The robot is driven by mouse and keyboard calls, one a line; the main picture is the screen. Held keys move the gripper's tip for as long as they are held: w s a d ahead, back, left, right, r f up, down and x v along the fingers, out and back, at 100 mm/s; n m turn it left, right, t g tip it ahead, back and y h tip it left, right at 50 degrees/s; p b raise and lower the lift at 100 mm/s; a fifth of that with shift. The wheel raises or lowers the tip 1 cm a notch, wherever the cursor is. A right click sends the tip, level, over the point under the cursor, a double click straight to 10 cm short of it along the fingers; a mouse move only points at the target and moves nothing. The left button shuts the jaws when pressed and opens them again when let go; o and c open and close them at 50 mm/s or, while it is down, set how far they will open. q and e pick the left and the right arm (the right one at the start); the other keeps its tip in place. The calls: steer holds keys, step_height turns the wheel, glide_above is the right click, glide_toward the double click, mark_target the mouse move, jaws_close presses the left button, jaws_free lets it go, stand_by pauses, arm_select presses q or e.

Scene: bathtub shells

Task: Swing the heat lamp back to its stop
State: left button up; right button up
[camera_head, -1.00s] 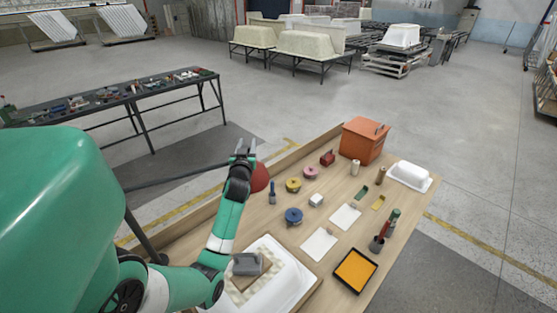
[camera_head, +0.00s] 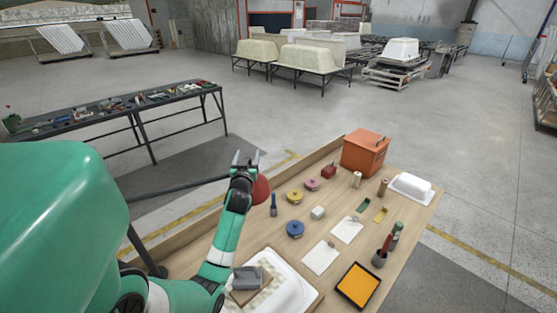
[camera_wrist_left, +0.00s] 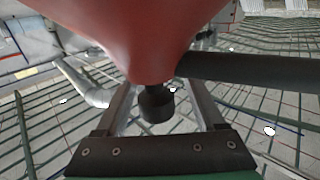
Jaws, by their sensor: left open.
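The heat lamp has a red shade (camera_head: 261,188) at the end of a dark boom (camera_head: 178,187) that comes in from the left. In the left wrist view the red shade (camera_wrist_left: 130,35) fills the upper middle. A black knob (camera_wrist_left: 156,103) hangs below it, between my fingers in the picture, with gaps on both sides. The dark boom (camera_wrist_left: 250,72) runs off to the right. My left gripper (camera_head: 246,158) is open beside the shade, fingers pointing away from me. I cannot tell whether it touches the lamp. My right gripper is not in view.
A dark side table (camera_head: 110,108) stands at the left.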

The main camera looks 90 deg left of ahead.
arm_select(q)
steer(key=d, duration=1.1)
steer(key=shift+s+d, duration=0.15)
steer(key=shift+s, duration=0.3)
